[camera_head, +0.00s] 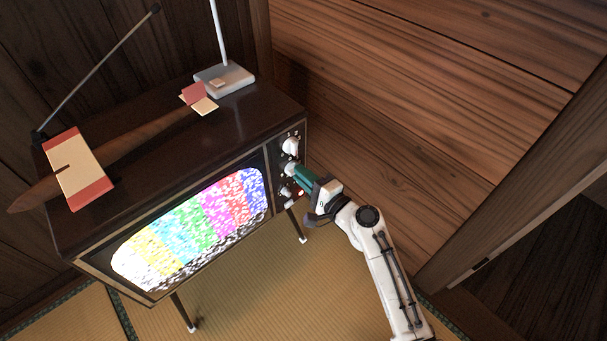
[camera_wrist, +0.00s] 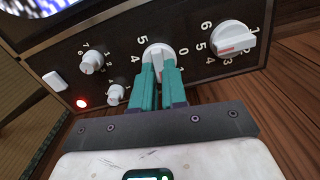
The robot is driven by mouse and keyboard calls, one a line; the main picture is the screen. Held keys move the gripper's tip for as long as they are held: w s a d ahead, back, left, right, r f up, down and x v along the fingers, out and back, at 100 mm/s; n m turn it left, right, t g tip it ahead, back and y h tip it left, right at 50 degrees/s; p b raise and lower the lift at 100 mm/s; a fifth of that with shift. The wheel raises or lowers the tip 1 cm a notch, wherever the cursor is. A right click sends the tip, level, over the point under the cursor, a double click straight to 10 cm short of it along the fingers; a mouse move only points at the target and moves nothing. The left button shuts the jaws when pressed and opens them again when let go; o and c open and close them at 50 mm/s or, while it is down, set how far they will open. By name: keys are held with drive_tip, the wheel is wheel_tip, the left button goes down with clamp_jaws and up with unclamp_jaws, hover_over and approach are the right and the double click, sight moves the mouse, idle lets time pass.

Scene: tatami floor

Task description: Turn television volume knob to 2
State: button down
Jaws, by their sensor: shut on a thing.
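The television (camera_head: 265,108) is a dark wooden cabinet whose lit screen (camera_head: 195,232) shows coloured bars and static. Its control panel, on the right, has several white knobs. My gripper (camera_head: 294,170) is at this panel, its green fingers closed around the middle knob (camera_wrist: 157,49), which also shows in the wrist view with the fingertips (camera_wrist: 158,64) on its sides. Around this knob I read 5, 0, 1 and 4; the fingers hide part of the dial and its pointer. Another large knob (camera_wrist: 234,38) with a red mark is to the right in the wrist view.
A rabbit-ear antenna base (camera_head: 225,78) and a brown wooden piece (camera_head: 140,140) lie on top. A plank wall (camera_head: 400,110) stands behind; tatami (camera_head: 260,280) is clear.

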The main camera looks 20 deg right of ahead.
idle(0.3)
drive_tip(key=c, duration=1.2)
unclamp_jaws()
drive_tip(key=shift+o, duration=0.2)
drive_tip(key=v, duration=1.1)
drive_tip(key=shift+p, duration=0.3)
drive_tip(key=shift+w, duration=0.1)
